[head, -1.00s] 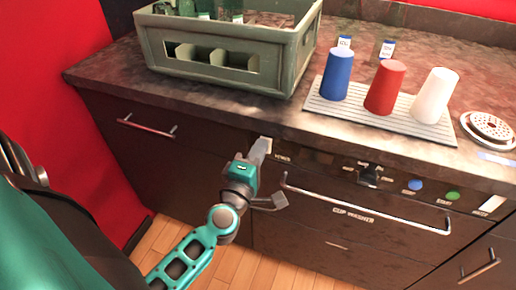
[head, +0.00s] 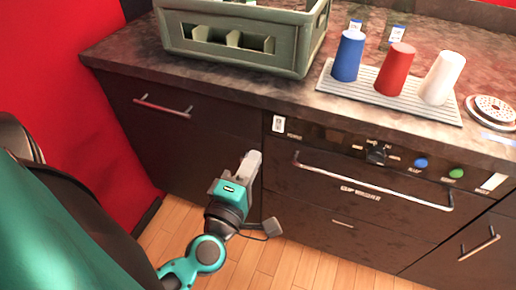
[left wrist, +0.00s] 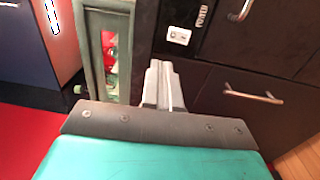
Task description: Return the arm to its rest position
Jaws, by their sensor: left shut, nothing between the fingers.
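My left gripper (head: 251,160) is shut and empty in the head view. It is in front of the dark cabinet, below the counter edge and left of the cup washer's handle. In the left wrist view its closed fingers (left wrist: 158,85) point toward the cabinet front, apart from the white power switch (left wrist: 179,36). The power switch (head: 279,124) also shows in the head view, up and to the right of the fingertips. My right gripper is not in view.
The cup washer (head: 360,190) has a bar handle, a knob, and blue and green buttons. Wooden floor (head: 300,265) is open below.

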